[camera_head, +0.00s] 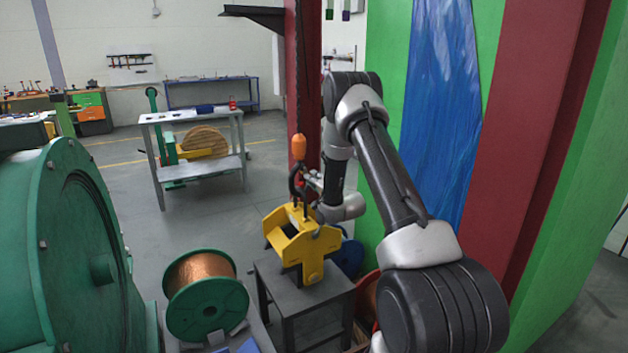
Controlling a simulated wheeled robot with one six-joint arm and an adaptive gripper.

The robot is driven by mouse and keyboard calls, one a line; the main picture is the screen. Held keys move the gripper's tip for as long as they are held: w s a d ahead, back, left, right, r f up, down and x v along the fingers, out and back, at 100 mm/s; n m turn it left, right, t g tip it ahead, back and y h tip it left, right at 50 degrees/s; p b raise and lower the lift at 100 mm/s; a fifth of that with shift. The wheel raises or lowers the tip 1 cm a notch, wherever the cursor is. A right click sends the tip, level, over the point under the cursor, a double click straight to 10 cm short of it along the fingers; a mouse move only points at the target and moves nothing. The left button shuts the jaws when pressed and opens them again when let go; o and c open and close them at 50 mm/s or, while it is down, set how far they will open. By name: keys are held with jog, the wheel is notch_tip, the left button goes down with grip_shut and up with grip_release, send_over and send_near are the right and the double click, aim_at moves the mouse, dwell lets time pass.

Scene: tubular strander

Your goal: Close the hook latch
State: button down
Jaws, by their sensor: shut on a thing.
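A dark hook (296,184) hangs below an orange block (299,147) on a chain. It is just above a yellow lifting frame (313,243), around its top bar as far as I can tell. My gripper (311,181) reaches in from the right and is shut at the hook's right side. The hook latch is too small to make out. I cannot tell whether the fingers hold the latch or the hook body, or whether the latch is open.
The yellow frame stands on a dark small table (302,293). A copper wire spool (205,293) is at its left, beside a large green machine (75,265). A red column (304,75) rises behind the hook. Open floor lies toward the grey worktable (200,171).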

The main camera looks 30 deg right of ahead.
dwell(0.4)
jog(key=c, duration=1.4)
grip_release()
jog(key=s, duration=1.2)
jog(key=shift+d, duration=0.2)
